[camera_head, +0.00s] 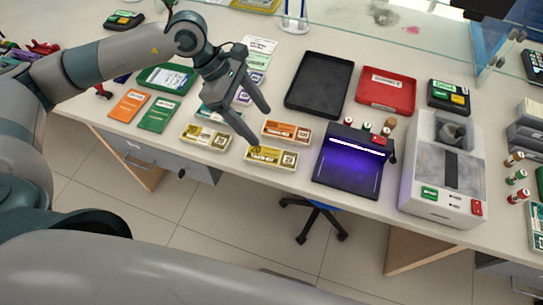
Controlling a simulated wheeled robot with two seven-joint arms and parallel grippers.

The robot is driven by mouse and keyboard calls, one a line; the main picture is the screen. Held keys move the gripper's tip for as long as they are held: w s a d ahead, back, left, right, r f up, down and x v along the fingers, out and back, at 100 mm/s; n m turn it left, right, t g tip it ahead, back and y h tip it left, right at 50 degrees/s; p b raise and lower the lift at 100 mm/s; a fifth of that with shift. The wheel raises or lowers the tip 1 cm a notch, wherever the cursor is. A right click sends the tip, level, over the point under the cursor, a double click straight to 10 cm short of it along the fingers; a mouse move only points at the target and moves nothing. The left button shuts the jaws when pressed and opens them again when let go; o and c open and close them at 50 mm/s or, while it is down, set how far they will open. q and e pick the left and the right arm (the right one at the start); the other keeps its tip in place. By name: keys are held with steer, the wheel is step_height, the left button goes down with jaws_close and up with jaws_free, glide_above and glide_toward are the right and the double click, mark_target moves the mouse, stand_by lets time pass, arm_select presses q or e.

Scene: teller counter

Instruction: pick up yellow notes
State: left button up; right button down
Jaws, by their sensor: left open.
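A bundle of yellow notes (272,158) lies flat near the front edge of the counter. A second yellow bundle (205,137) lies to its left. A bundle of orange notes (287,131) lies just behind the first yellow one. My left gripper (262,127) is open, with its fingers pointing down and toward the front. Its nearer fingertip is just behind the first yellow bundle in the picture; I cannot tell its height above the counter. Nothing shows between the fingers. My right gripper is not in view.
A black tray (319,84) and a red tray (386,91) stand behind. A device with a purple glow (349,170) is right of the notes, and a grey machine (443,170) beyond it. Green and orange booklets (158,115) lie at left. A glass screen stands behind.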

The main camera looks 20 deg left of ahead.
arm_select(q)
steer(key=shift+y, duration=0.9)
steer(key=a, duration=0.2)
steer(key=w+a, duration=0.1)
steer(key=a, duration=0.1)
steer(key=shift+a+f, duration=0.1)
steer(key=shift+f, duration=0.15)
steer(key=p, duration=0.5)
glide_above(262, 155)
steer(key=f, duration=1)
steer(key=shift+a, duration=0.2)
steer(key=shift+d+f, duration=0.2)
steer(key=shift+f, duration=0.45)
